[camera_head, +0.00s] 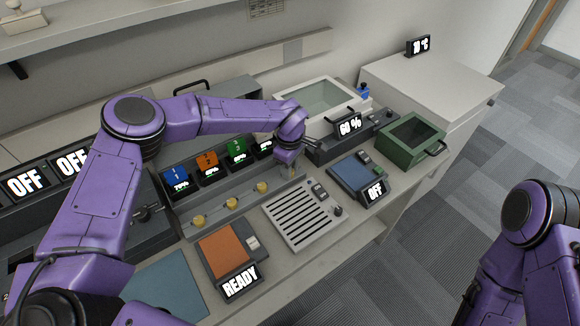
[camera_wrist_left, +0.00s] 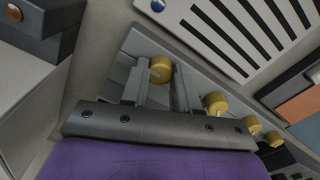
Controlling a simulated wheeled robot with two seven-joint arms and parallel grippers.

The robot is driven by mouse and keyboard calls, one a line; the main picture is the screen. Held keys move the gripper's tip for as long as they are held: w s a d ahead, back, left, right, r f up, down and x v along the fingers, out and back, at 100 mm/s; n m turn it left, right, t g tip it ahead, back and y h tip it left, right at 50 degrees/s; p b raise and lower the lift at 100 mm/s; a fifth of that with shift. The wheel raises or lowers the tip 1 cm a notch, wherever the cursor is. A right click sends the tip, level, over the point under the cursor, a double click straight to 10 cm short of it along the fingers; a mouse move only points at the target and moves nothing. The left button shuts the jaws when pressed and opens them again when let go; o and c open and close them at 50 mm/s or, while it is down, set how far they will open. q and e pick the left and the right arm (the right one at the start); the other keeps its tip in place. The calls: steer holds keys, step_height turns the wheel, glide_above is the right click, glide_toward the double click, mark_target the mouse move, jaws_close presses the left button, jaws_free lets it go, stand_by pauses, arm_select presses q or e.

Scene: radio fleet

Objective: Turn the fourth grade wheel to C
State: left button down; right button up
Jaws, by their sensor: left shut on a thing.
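The fourth grade wheel, a yellow knob (camera_wrist_left: 160,68), sits between the two fingers of my left gripper (camera_wrist_left: 158,80) in the left wrist view; the fingers are shut on it. In the head view my left gripper (camera_head: 290,168) is at the right end of the row and hides this wheel. The other yellow wheels (camera_head: 262,187) run in a line to the left along the grey panel (camera_head: 215,205). They also show in the left wrist view (camera_wrist_left: 215,102). I cannot read any grade letter. My right gripper is out of view; only my right arm shows.
Blue (camera_head: 175,176), orange (camera_head: 207,163) and green (camera_head: 237,150) numbered cards stand behind the wheels. A slotted white plate (camera_head: 327,221), a READY pad (camera_head: 222,247) and an OFF pad (camera_head: 349,172) lie in front. A green bin (camera_head: 420,130) stands right.

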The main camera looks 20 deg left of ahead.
arm_select(q)
steer(key=shift+r, duration=0.1)
stand_by(0.3)
steer(key=c, duration=0.8)
jaws_free()
steer(key=shift+c, duration=0.2)
step_height(320, 180, up, 10)
steer(key=b, duration=0.2)
steer(key=shift+r+b, duration=0.25)
steer(key=shift+b, duration=0.05)
steer(key=shift+m, duration=0.3)
